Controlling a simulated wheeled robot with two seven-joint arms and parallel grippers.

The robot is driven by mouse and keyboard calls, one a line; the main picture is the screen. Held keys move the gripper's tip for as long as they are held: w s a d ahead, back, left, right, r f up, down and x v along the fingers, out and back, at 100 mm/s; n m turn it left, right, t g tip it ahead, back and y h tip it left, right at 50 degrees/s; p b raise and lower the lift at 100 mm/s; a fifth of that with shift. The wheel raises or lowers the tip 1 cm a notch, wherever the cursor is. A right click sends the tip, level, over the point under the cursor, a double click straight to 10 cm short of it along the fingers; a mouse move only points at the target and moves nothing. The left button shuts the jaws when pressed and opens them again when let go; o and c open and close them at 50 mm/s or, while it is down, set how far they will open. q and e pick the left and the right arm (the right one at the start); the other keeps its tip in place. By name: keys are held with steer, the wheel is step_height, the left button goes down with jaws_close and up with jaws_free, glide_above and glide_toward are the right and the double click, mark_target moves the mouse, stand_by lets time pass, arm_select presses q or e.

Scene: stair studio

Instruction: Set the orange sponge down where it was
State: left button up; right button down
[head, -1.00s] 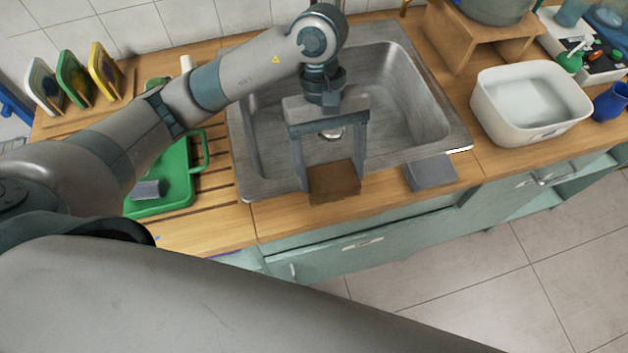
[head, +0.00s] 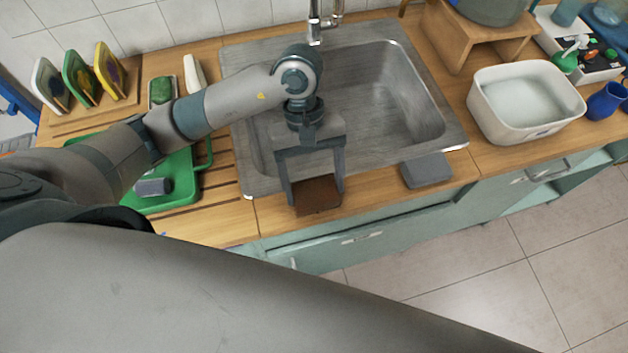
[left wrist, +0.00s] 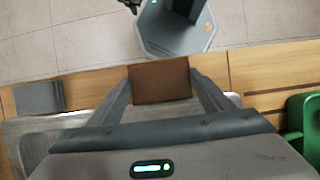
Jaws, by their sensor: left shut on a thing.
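The orange sponge (head: 318,197) looks brown-orange and block-shaped. My left gripper (head: 316,183) is shut on it, with one finger on each side. In the head view the sponge shows over the front rim of the sink and the wooden strip before it. I cannot tell whether it touches the counter. In the left wrist view the sponge (left wrist: 160,82) sits between the fingertips, across the counter's front edge. My right gripper is not in view.
A grey block (head: 427,170) lies at the sink's front right corner. The steel sink (head: 400,100) is behind the gripper. A green tray (head: 180,190) holding a grey piece is to the left. A white tub (head: 527,125) stands to the right.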

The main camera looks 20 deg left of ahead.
arm_select(q)
steer(key=shift+f, duration=0.45)
steer(key=shift+f, duration=0.1)
steer(key=shift+f, duration=0.15)
steer(key=o, duration=1)
steer(key=shift+c, duration=0.2)
